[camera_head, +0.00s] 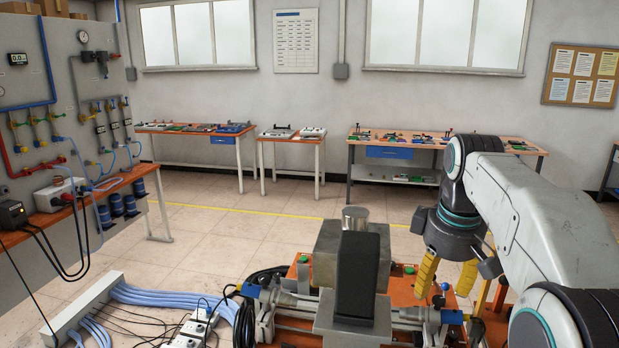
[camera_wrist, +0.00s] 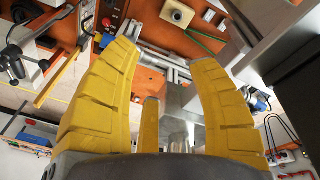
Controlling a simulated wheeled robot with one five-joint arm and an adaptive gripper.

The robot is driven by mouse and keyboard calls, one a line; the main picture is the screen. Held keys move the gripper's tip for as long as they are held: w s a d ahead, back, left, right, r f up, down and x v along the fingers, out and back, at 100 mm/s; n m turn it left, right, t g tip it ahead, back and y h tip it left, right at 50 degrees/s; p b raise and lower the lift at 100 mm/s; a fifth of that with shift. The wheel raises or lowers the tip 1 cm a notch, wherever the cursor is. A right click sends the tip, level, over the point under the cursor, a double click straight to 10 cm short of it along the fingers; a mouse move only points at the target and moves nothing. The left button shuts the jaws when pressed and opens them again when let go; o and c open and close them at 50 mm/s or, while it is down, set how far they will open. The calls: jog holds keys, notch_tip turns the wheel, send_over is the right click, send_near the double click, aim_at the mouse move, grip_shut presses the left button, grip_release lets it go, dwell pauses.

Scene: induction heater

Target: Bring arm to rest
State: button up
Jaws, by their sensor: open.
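My gripper (camera_head: 446,280) has yellow fingers and hangs at the end of my arm, right of centre in the head view. In the wrist view my gripper (camera_wrist: 168,75) has its fingers spread wide, with nothing held between them. It points toward an orange-topped bench (camera_head: 406,285) that carries metal fittings. A metal block with a short cylinder on top (camera_head: 352,240) stands left of the gripper, apart from it. A dark upright block (camera_head: 356,275) stands in front of that metal block and hides part of it.
An orange side bench (camera_head: 100,205) and a panel with gauges and pipes (camera_head: 85,100) stand at the left. Blue hoses (camera_head: 170,298) and power strips (camera_head: 190,330) lie at the lower left. Work tables (camera_head: 390,150) line the back wall. The tiled floor (camera_head: 260,225) between is clear.

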jog(key=s+a+f+m+t, duration=0.1)
jog(key=s+f+m, duration=0.1)
jog(key=s+f, duration=0.2)
jog(key=s+a+f+m+b, duration=0.1)
jog(key=s+f, duration=0.4)
jog(key=s, duration=0.6)
jog(key=s+a+f+m+t+b, duration=0.1)
jog(key=s+f, duration=0.3)
jog(key=s, duration=0.4)
jog(key=shift+a+f+m+t, duration=0.15)
jog(key=shift+a+m+t, duration=0.15)
jog(key=shift+a+m, duration=0.6)
